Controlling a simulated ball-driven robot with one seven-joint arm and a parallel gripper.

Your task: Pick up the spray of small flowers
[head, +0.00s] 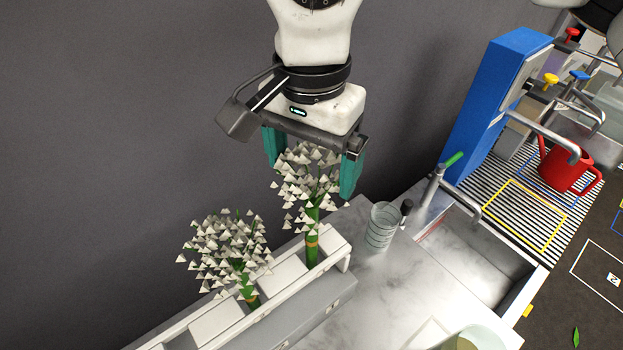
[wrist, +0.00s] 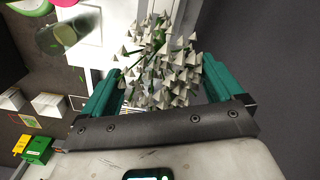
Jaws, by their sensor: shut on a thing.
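A spray of small white flowers (head: 308,180) on a green stem with an orange band stands upright above the right end of a white rack (head: 335,243). My gripper (head: 311,178) points down over it, with its teal fingers on either side of the flower heads. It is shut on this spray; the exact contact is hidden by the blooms. The wrist view shows the same flowers (wrist: 162,78) between the fingers (wrist: 160,88). The lower stem still reaches the rack; I cannot tell if its end is clear of it. A second similar spray (head: 225,250) stands to the left in the rack.
A clear ribbed glass (head: 381,228) stands just right of the rack, near a tap (head: 430,190) and sink (head: 480,262). A blue tower (head: 495,95) and red watering can (head: 567,166) are farther right. A dark wall (head: 120,130) lies behind.

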